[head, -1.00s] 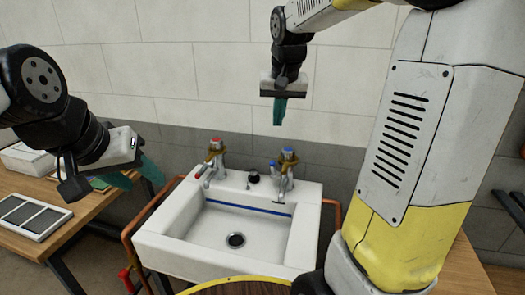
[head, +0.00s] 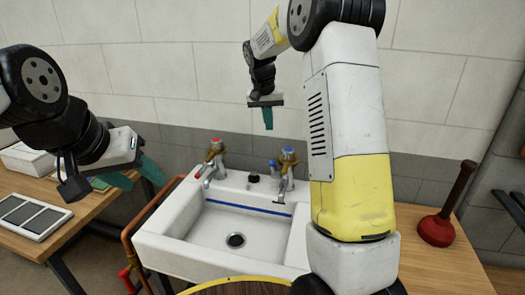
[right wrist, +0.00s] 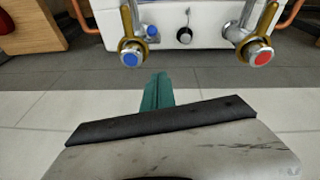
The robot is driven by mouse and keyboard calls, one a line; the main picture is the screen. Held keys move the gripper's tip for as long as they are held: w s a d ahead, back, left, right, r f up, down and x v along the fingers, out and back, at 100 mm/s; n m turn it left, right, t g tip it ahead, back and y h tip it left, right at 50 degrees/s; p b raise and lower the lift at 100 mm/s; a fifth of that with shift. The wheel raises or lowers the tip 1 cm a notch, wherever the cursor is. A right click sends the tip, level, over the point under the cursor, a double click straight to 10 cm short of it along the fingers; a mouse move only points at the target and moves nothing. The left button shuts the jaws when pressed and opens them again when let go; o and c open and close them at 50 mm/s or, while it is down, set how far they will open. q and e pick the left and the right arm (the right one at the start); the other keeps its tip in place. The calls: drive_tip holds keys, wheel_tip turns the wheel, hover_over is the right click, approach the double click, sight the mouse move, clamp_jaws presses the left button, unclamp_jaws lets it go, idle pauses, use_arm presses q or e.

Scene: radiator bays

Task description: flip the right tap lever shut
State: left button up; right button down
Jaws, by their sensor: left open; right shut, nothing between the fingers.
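The right tap (head: 286,170) has a blue cap and a brass-coloured lever, and stands at the back right of the white sink (head: 165,250). It also shows in the right wrist view (right wrist: 131,55), at upper left. The left tap (head: 215,160) has a red cap and shows in the right wrist view too (right wrist: 258,52). My right gripper (head: 268,126) is shut and empty, fingers down, above and a little left of the right tap, apart from it. It shows in the right wrist view (right wrist: 157,85). My left gripper (head: 135,178) is open and empty, left of the sink.
A dark knob (head: 253,178) sits between the taps. A wooden bench (head: 60,240) with a framed panel (head: 32,215) stands at left. A red plunger (head: 440,225) stands on the surface at right. The tiled wall (head: 180,70) rises behind the sink.

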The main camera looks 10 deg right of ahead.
hover_over(275, 170)
drive_tip(key=w, duration=0.3)
drive_tip(key=f, duration=1)
drive_tip(key=shift+s+a+f, duration=0.15)
drive_tip(key=shift+a+f, duration=0.25)
drive_tip(key=shift+s+a+f, duration=0.15)
drive_tip(key=shift+s+f, duration=0.25)
drive_tip(key=shift+s, duration=0.2)
